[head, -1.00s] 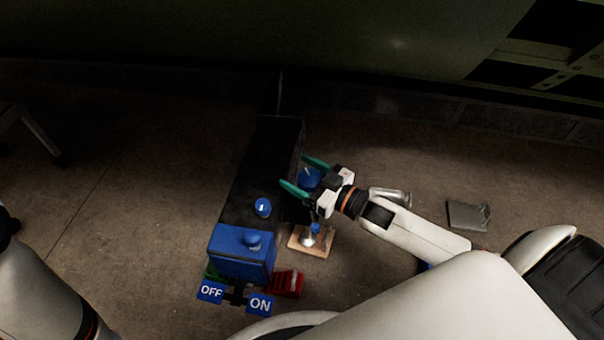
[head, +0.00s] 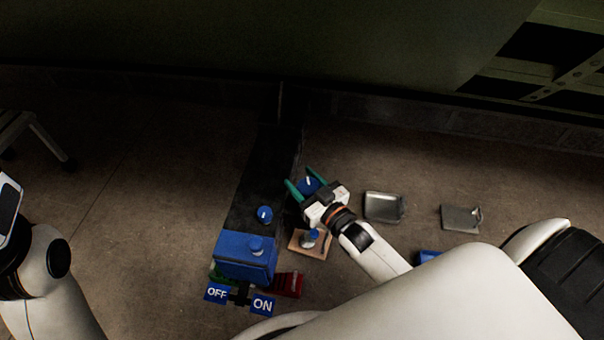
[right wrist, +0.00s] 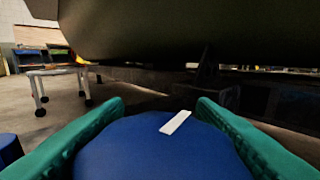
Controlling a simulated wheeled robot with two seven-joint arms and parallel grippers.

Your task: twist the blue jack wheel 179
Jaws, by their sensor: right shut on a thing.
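The blue jack wheel (head: 309,186) is a round blue disc with a white mark on its top. In the head view it stands beside the dark beam, partly hidden by my right gripper (head: 303,179). The gripper's two green fingers are shut on opposite sides of the wheel. In the right wrist view the wheel (right wrist: 150,150) fills the space between the fingers, and its white mark slants up to the right. My left arm (head: 45,270) shows at the left edge; its gripper is out of view.
Another blue wheel (head: 264,215) with a white mark sits left of the held one. A blue box (head: 245,262) with OFF and ON signs stands in front. A wooden board (head: 312,252) and metal trays (head: 383,207) lie nearby. The dark fuselage (head: 250,35) hangs above.

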